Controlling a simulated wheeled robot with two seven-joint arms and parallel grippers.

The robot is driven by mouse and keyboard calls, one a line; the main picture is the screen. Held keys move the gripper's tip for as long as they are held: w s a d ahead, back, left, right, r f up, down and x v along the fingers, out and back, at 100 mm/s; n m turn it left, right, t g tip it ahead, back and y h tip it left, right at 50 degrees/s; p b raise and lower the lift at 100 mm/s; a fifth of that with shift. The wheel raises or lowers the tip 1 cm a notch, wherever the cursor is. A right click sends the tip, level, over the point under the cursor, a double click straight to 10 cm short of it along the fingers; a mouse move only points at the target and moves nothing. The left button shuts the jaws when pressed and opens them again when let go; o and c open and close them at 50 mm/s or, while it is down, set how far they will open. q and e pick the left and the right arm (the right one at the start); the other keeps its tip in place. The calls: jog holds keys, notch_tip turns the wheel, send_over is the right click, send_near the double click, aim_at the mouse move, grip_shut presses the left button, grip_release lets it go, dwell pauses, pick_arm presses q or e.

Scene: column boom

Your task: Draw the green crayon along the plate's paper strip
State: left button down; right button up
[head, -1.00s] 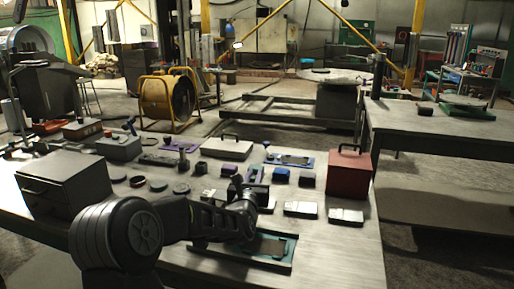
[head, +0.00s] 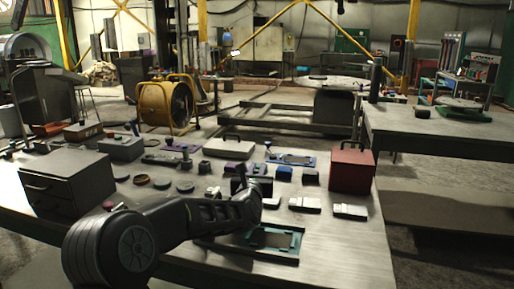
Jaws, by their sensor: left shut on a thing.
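A teal plate (head: 289,241) in a dark tray lies near the front of the bench, with a grey panel on it. I cannot clearly make out its paper strip. My left arm reaches in from the lower left, and my left gripper (head: 246,209) is at the plate's back left corner. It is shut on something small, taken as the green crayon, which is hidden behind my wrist. I cannot tell whether its tip touches the plate. My right gripper is not in view.
A grey drawer box (head: 68,182) stands at the left, and a red box (head: 351,171) with a handle at the right. A blue tray (head: 291,159) lies farther back. The bench right of the plate is bare.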

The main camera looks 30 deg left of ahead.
pick_arm(q)
notch_tip(320, 180, up, 6)
jog(key=p, duration=0.2)
jog(key=shift+r, duration=0.25)
jog(key=shift+f, duration=0.1)
dwell(0.6)
